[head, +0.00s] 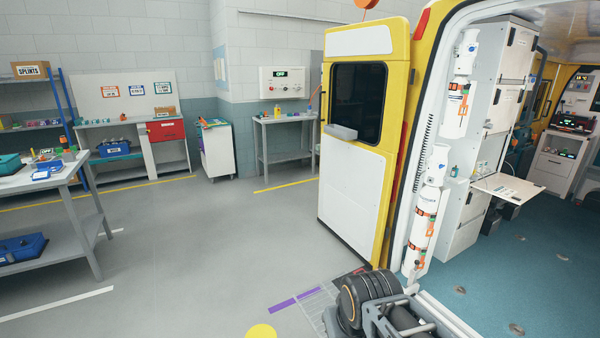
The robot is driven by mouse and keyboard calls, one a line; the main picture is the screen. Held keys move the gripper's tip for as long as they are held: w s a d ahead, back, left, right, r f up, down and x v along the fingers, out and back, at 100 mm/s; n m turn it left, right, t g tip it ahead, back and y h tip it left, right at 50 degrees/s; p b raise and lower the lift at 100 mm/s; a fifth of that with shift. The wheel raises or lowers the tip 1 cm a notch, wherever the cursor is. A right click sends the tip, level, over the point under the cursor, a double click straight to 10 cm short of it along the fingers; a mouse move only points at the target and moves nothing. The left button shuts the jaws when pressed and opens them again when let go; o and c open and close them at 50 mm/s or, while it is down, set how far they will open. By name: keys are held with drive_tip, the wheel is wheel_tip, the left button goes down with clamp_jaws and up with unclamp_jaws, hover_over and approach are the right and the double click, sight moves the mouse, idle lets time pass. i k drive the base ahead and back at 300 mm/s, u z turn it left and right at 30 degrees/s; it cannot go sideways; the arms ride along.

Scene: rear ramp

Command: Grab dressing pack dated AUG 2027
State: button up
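I cannot pick out any dressing pack with a readable AUG 2027 date in the head view. Small coloured items lie on the left workbench (40,182), on the back bench (128,123) and on the blue shelf rack at far left, too small to identify. A fold-down shelf (507,188) inside the ambulance holds a flat item with unreadable print. My gripper's fingertips do not show. A dark jointed mechanism appears at the bottom centre, and I cannot tell whether it is part of my arm.
The yellow ambulance door (357,140) stands open at the centre. Strapped white cylinders (425,215) stand just inside the opening. A white cabinet (217,150) and a small grey table (285,120) stand at the back wall. The grey floor (190,240) between the benches and door is clear.

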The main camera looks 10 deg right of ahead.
sight(484, 162)
drive_tip(key=i, duration=0.9)
drive_tip(key=z, duration=2.4)
drive_tip(key=i, duration=2.85)
drive_tip(key=u, duration=0.4)
drive_tip(key=i, duration=2.05)
drive_tip(key=u, duration=0.5)
